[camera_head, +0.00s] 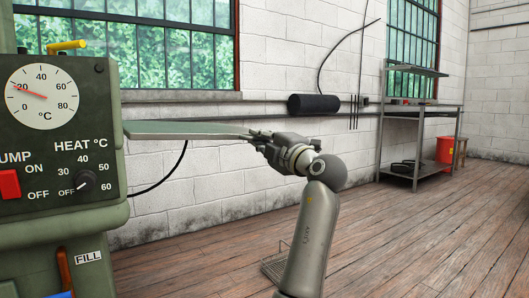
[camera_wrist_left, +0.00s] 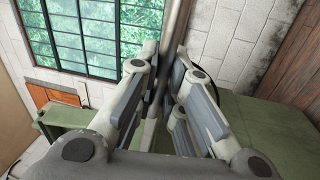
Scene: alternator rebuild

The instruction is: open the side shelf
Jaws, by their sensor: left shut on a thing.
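The side shelf (camera_head: 185,130) is a thin grey-green panel. In the head view it sticks out roughly level from the right side of the green machine (camera_head: 62,215). My left gripper (camera_head: 258,138) is at the shelf's outer right end, with its fingers shut on the edge there. In the left wrist view the fingers (camera_wrist_left: 163,100) close around a narrow grey bar, and a flat green surface (camera_wrist_left: 275,125) lies to their right. The exact contact is partly hidden by the fingers. My right gripper is in neither view.
The machine's front carries a temperature dial (camera_head: 43,96), a red switch (camera_head: 9,184) and a heat knob (camera_head: 85,181). A metal workbench (camera_head: 420,112) stands far right, with a red bin (camera_head: 444,150) beside it. A wire rack (camera_head: 275,262) lies on the wooden floor, which is otherwise largely clear.

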